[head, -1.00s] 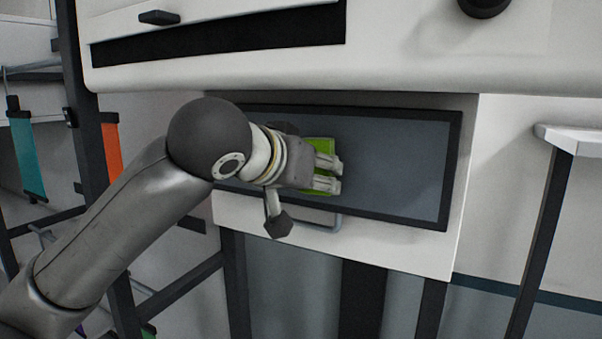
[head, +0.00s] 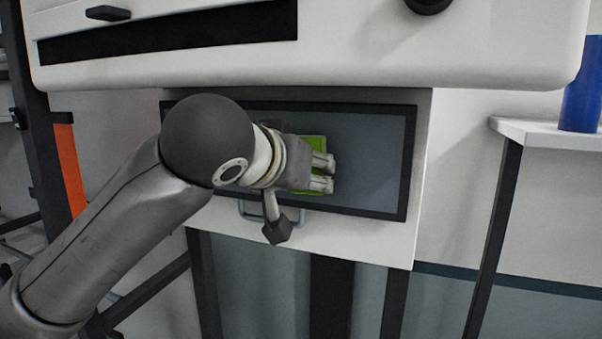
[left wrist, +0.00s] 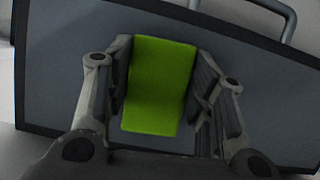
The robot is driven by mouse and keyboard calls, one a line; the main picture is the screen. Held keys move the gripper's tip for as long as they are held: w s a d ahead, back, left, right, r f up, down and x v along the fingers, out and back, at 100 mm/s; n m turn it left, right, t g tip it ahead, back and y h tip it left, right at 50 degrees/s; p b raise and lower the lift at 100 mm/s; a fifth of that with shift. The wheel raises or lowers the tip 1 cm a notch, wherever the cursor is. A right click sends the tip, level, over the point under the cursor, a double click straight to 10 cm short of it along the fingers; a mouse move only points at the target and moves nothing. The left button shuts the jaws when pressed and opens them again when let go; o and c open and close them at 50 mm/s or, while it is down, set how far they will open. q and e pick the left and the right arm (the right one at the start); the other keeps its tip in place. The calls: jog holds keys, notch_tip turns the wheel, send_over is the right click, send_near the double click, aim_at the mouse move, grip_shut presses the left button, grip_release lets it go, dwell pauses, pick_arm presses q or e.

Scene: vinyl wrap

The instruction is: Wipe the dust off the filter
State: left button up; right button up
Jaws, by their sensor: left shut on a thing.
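The filter (head: 370,165) is a wide grey panel in a dark frame, set in the front of a white machine. My left gripper (head: 322,174) is in front of the filter, left of its right end. It is shut on a bright green cloth or pad (head: 312,146). In the left wrist view the green pad (left wrist: 158,85) sits between the two fingers, with the grey filter surface (left wrist: 235,60) behind it. I cannot tell whether the pad touches the filter. The filter's left part is hidden behind my arm. My right gripper is not in view.
A metal handle (head: 290,218) is below the filter. The white machine body (head: 350,60) overhangs above, with a black slot (head: 170,38). A white shelf (head: 540,132) with a blue cylinder (head: 582,85) stands at the right. An orange strip (head: 70,165) hangs at the left.

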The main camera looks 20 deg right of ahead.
pick_arm(q)
jog(key=w+a+r+p, duration=0.1)
jog(key=w+a+p, duration=0.3)
jog(key=w+a, duration=0.5)
jog(key=shift+w+a, duration=0.25)
jog(key=shift+a, duration=1.75)
dwell(5.6)
